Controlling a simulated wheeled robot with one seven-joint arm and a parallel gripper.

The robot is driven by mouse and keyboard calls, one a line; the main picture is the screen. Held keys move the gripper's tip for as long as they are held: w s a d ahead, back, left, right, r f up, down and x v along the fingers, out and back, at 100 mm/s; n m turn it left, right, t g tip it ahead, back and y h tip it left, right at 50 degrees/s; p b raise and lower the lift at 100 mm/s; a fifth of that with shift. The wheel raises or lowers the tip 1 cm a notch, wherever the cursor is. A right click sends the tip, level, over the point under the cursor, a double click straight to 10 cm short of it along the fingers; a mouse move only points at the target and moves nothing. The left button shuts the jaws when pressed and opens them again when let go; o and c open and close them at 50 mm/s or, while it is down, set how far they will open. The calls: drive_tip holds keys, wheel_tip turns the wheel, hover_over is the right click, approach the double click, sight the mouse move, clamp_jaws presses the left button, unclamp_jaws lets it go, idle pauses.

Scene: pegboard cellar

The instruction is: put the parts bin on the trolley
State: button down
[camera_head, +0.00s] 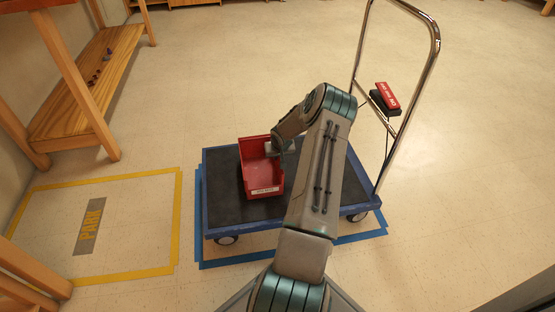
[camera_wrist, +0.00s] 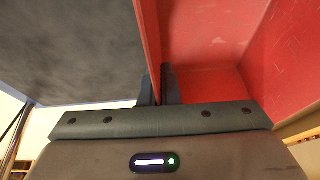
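The red parts bin (camera_head: 262,174) is over the dark deck of the blue-edged trolley (camera_head: 224,192), upright, with a pale label on its near side. It looks empty. I cannot tell for sure whether its base touches the deck. My gripper (camera_head: 281,145) is at the bin's right wall, partly hidden by my arm. In the wrist view, my gripper's fingers (camera_wrist: 158,88) stand close on either side of the red bin's wall (camera_wrist: 205,75), with the dark trolley deck (camera_wrist: 65,45) to the left.
The trolley has a chrome push handle (camera_head: 434,60) on the right with a red and black box (camera_head: 385,98) on it. Blue floor tape surrounds the trolley. A yellow-taped PARK square (camera_head: 88,225) and wooden shelving (camera_head: 85,100) are at left. Floor at right is clear.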

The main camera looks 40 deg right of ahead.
drive_tip(key=shift+r, duration=0.2)
drive_tip(key=shift+f, duration=0.15)
drive_tip(key=shift+f, duration=0.15)
drive_tip(key=c, duration=1.7)
unclamp_jaws()
drive_tip(key=shift+r, duration=0.45)
drive_tip(key=p+v, duration=0.4)
drive_tip(key=v, duration=0.7)
drive_tip(key=shift+s+r+p, duration=0.2)
drive_tip(key=shift+r+p, duration=0.1)
drive_tip(key=shift+p, duration=0.1)
